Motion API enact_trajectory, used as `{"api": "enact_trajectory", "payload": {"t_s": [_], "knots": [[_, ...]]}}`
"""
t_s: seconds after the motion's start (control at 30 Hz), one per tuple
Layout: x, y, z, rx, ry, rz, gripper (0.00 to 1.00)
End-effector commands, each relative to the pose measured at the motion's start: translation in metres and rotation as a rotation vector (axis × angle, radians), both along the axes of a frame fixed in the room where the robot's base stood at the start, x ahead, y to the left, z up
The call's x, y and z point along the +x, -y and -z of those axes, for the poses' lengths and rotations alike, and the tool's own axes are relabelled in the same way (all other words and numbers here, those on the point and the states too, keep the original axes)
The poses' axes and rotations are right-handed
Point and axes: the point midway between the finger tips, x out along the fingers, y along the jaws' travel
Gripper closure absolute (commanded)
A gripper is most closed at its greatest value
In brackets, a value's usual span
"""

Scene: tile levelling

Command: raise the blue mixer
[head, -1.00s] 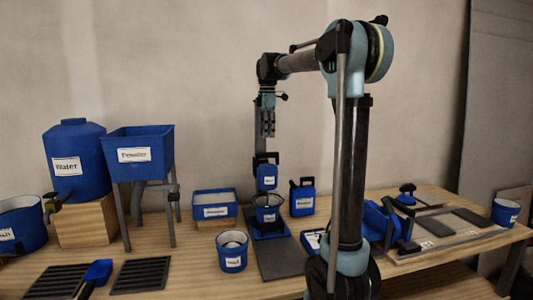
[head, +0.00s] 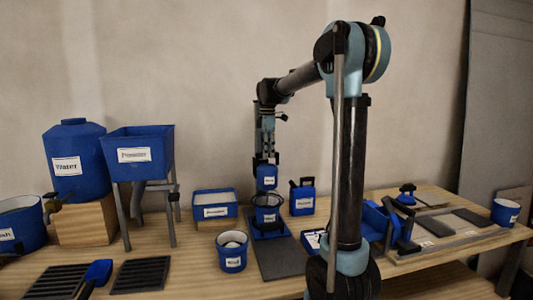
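The blue mixer (head: 266,182) has a white label and a dark handle at its top. It sits just above a small labelled blue bucket (head: 267,214) on a blue base, with a grey post behind it. My gripper (head: 267,154) points straight down from the arm, directly above the mixer, with its fingertips at the height of the handle. The fingers are small and dark here, so I cannot tell whether they touch the handle or how far apart they are.
A blue jug (head: 302,198) stands close right of the mixer. A blue box (head: 214,204) stands to its left, and a blue cup (head: 231,251) is in front left. A dark mat (head: 279,262) lies in front. A funnel-shaped blue bin (head: 140,160) and water tank (head: 76,165) stand far left.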

Motion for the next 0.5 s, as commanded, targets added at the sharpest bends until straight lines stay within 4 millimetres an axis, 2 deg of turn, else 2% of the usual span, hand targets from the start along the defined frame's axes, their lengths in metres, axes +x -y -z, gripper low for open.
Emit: {"api": "enact_trajectory", "payload": {"t_s": [0.03,0.1,0.13,0.37,0.5], "knots": [[0.0,0.0,0.0,0.0,0.0,0.0,0.8],[0.0,0.0,0.0,0.0,0.0,0.0,0.96],[0.0,0.0,0.0,0.0,0.0,0.0,1.0],[0.0,0.0,-0.004,0.0,0.001,0.0,1.0],[0.001,0.0,-0.023,0.0,0.001,0.0,1.0]]}}
